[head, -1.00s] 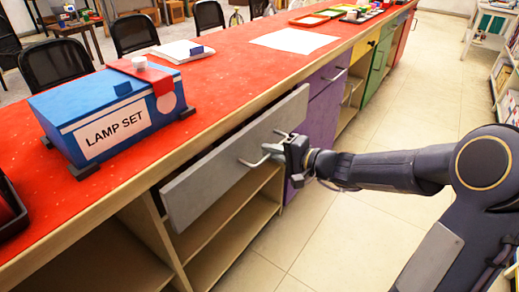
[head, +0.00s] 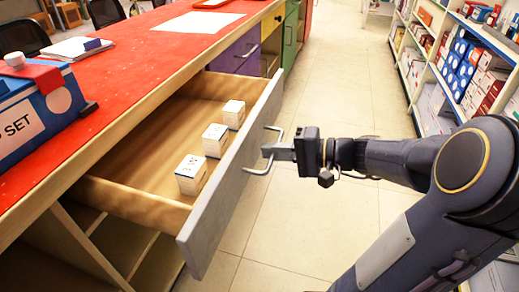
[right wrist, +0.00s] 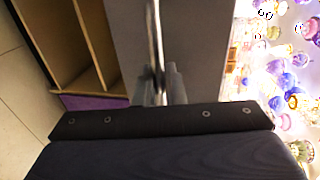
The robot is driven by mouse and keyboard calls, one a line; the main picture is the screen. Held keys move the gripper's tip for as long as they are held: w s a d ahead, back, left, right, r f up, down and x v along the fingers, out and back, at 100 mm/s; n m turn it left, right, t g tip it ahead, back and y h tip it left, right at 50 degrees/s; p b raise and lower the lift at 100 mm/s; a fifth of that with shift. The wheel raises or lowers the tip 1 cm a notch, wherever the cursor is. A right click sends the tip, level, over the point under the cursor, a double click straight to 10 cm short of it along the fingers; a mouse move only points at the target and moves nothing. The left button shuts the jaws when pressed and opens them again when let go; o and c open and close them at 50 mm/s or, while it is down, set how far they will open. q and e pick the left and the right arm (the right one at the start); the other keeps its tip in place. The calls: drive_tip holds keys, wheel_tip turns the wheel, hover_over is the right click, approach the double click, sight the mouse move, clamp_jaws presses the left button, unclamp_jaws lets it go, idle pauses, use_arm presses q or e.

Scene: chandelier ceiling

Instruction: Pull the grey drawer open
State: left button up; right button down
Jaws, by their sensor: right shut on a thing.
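The grey drawer (head: 232,165) stands pulled out from under the red counter in the head view, its inside in plain sight. Three small white boxes (head: 190,175) sit in a row inside it, along the front panel. The drawer has a metal bar handle (head: 258,172) on its outer face. My right gripper (head: 277,152) is shut on this handle. In the right wrist view the fingers (right wrist: 162,85) close around the handle bar (right wrist: 153,35) in front of the grey panel (right wrist: 195,40). My left gripper is not in view.
The red counter (head: 130,85) runs along the left, with a blue lamp set box (head: 35,115) on it. A purple drawer (head: 238,52) is beyond the grey one. Shelves with goods (head: 455,60) line the right. The tiled floor (head: 335,85) between is clear.

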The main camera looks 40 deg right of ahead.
drive_tip(key=shift+s+d, duration=0.15)
drive_tip(key=shift+s, duration=0.05)
drive_tip(key=c, duration=1.6)
unclamp_jaws()
drive_tip(key=p+v, duration=0.1)
drive_tip(key=v, duration=0.6)
drive_tip(key=shift+s+d+p, duration=0.3)
drive_tip(key=shift+p, duration=0.05)
